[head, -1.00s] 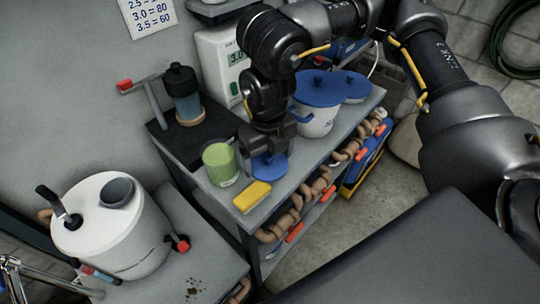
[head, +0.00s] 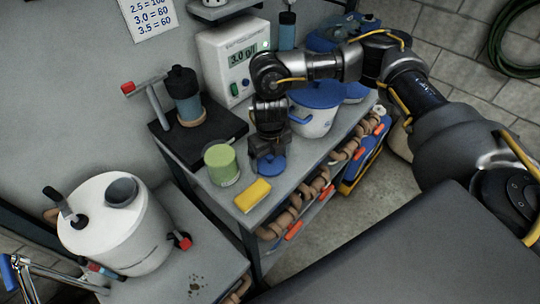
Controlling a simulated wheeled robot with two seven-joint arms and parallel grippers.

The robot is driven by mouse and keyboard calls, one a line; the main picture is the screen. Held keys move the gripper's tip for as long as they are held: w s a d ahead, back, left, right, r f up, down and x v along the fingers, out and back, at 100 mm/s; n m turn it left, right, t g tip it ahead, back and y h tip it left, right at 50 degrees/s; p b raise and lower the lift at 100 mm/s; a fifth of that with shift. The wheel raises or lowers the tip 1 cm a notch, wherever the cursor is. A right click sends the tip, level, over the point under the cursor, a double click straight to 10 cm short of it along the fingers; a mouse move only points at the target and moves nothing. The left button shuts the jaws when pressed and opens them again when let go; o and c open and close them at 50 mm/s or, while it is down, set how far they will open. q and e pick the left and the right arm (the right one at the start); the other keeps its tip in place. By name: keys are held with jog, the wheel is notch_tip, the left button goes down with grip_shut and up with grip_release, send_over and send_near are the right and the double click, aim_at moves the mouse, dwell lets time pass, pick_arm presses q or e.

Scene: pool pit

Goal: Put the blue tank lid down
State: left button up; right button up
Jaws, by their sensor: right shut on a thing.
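The blue tank lid (head: 273,164) is a small round blue disc low over the grey bench top, between the green cup and the white pot. My right gripper (head: 267,154) points down and is shut on the lid from above. The lid looks about level. Its left part is partly hidden by the gripper, and I cannot tell whether its underside touches the bench. My left gripper is not in view.
A green cup (head: 221,165) stands just left of the lid, and a yellow sponge (head: 252,195) lies in front. A white pot with a blue lid (head: 317,95) stands to the right. A white meter (head: 232,60) stands behind. A white tank (head: 115,225) stands at left.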

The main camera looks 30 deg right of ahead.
aim_at(270, 157)
jog(key=shift+f, duration=0.15)
jog(key=shift+f, duration=0.15)
jog(key=o, duration=0.8)
jog(key=shift+r, duration=0.8)
notch_tip(270, 157, up, 11)
jog(key=b, duration=0.1)
jog(key=shift+b, duration=0.3)
jog(key=shift+s+f, duration=0.1)
jog(key=shift+s, duration=0.05)
